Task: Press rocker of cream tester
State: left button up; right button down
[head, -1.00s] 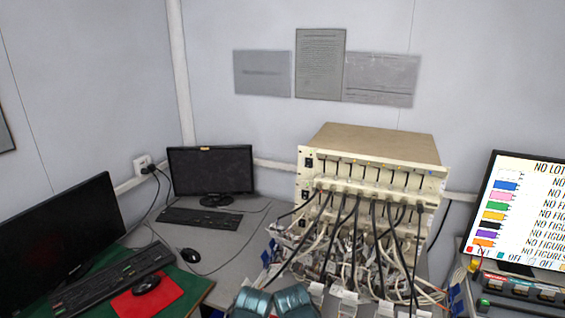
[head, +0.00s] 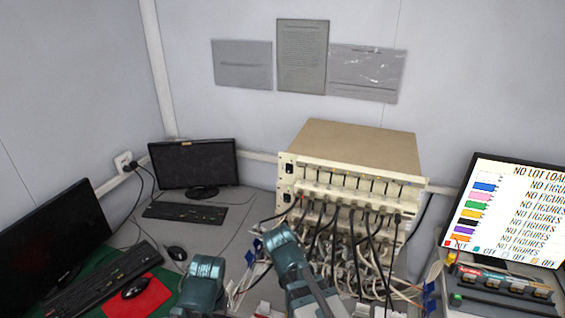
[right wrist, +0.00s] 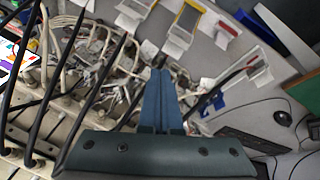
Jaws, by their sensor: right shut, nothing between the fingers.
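The cream tester (head: 355,150) stands on the grey desk, its front thick with cables. Two small black switches sit on the left edge of its front, an upper one (head: 288,168) and a lower one (head: 287,197); I cannot tell which is the rocker. My right gripper (head: 286,248) is in front of the tester's lower left, below the switches. In the right wrist view its blue fingers (right wrist: 160,76) are shut and empty, among cables and clips. My left gripper (head: 203,285) is lower and further left; its fingers are hidden.
Loose cables and clips (right wrist: 85,75) crowd the desk before the tester. A black monitor (head: 192,165) and keyboard (head: 185,212) stand to the left. A lit screen (head: 505,212) stands at right. Some desk between keyboard and tester is clear.

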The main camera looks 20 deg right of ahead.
aim_at(289, 172)
jog(key=w+d+r+m+t+h, duration=0.2)
jog(key=w+r+m+t+h, duration=0.25)
jog(key=w+r, duration=0.55)
pick_arm(q)
jog(key=shift+r, duration=0.55)
pick_arm(e)
jog(key=w+a+r+t+h, duration=0.1)
jog(key=w+a+r+t, duration=0.3)
jog(key=a+r+t, duration=0.2)
notch_tip(289, 172, up, 2)
jog(key=shift+w+a+r, duration=0.15)
jog(key=shift+w+r, duration=0.1)
jog(key=shift+w, duration=0.05)
jog(key=shift+w+t, duration=0.1)
jog(key=shift+t, duration=0.15)
pick_arm(q)
notch_tip(289, 172, down, 2)
jog(key=shift+b, duration=1)
pick_arm(e)
jog(key=x, duration=1.4)
